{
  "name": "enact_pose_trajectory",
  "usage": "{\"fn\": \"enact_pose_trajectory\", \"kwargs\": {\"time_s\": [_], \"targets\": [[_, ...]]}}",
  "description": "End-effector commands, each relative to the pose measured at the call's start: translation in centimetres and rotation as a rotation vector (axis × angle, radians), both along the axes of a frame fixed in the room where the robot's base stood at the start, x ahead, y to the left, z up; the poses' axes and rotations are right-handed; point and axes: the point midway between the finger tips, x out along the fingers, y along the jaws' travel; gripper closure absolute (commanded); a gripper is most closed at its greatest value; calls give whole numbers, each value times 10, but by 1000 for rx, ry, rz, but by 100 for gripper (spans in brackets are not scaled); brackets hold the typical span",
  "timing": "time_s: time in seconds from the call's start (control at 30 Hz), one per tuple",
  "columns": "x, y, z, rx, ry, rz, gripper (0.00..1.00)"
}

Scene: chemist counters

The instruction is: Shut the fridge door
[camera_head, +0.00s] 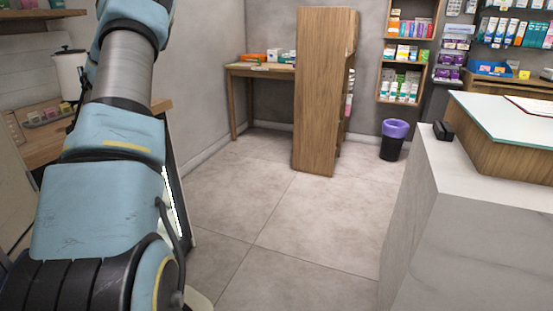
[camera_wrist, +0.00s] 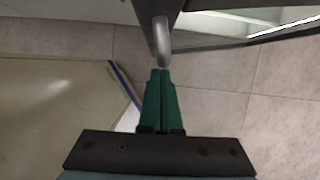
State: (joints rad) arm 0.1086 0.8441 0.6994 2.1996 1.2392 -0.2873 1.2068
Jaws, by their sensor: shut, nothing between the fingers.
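The fridge door (camera_head: 176,190) shows in the head view only as a dark-framed edge with a bright strip, just right of my arm, which hides most of it. It appears to stand out from the left-hand counter, but its full angle is hidden. A grey metal handle (camera_wrist: 161,42) sticks down from the frame. My gripper (camera_wrist: 160,72) has its green fingers shut and empty, with their tips right at the handle's end; I cannot tell whether they touch.
A white marble counter (camera_head: 470,235) stands at the right. Tiled floor (camera_head: 290,215) lies clear in the middle. A wooden partition (camera_head: 322,90) and a bin (camera_head: 393,140) stand at the back. A beige panel (camera_wrist: 55,110) fills the left of the wrist view.

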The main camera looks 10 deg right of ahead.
Motion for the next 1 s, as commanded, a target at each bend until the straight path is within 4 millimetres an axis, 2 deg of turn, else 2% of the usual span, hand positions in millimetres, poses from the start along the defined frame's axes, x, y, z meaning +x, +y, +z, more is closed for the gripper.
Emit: {"fn": "enact_pose_trajectory", "kwargs": {"time_s": [0.03, 0.1, 0.23, 0.4, 1.0], "targets": [[2, 13, 0, 1, -2, -12, 100], [6, 27, 0, 2, -1, -39, 100], [12, 46, 0, 2, -1, -78, 100], [17, 60, 0, 1, 0, -106, 100], [20, 64, 0, 0, 0, -117, 100]]}}
